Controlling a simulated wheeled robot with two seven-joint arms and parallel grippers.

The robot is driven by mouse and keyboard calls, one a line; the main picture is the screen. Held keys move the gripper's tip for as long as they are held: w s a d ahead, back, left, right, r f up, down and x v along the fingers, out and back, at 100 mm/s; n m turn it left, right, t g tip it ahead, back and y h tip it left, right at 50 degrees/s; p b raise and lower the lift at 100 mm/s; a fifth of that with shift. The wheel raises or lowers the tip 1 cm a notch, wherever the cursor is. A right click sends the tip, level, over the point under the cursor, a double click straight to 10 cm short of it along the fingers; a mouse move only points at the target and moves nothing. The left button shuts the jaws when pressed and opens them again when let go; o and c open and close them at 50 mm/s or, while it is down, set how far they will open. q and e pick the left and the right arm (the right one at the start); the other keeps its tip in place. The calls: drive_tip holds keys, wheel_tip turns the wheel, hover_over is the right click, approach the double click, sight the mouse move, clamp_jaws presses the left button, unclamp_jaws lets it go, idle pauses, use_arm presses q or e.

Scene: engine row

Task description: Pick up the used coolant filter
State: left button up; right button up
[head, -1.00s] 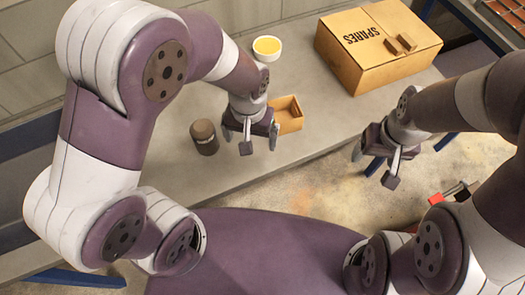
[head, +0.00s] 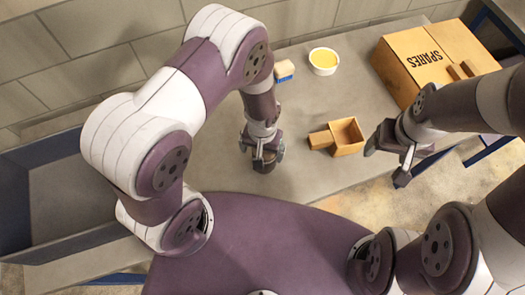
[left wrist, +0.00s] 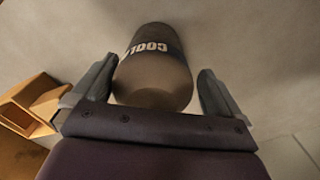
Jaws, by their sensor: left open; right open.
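The coolant filter (left wrist: 152,75) is a brown-grey cylinder with a dark band and pale lettering that begins "COOL". In the left wrist view it stands between the two fingers of my left gripper (left wrist: 153,92), with a gap on each side. In the head view my left gripper (head: 262,154) points down over the filter on the bench, and hides most of it. The left gripper is open. My right gripper (head: 387,160) is open and empty near the front edge of the bench, to the right.
An open cardboard box (head: 347,138) sits to the right of my left gripper. Behind are a white bowl with yellow contents (head: 324,61), a small blue-and-tan item (head: 284,71) and a large SPARES carton (head: 405,72). A dark tray (head: 65,200) lies at left.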

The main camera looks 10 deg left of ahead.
use_arm(q)
drive_tip(key=shift+s+d, duration=0.1)
drive_tip(key=shift+d, duration=0.05)
drive_tip(key=shift+s+d+r, duration=0.1)
drive_tip(key=shift+d, duration=0.05)
drive_tip(key=c, duration=1.4)
drive_tip(key=shift+o, duration=0.2)
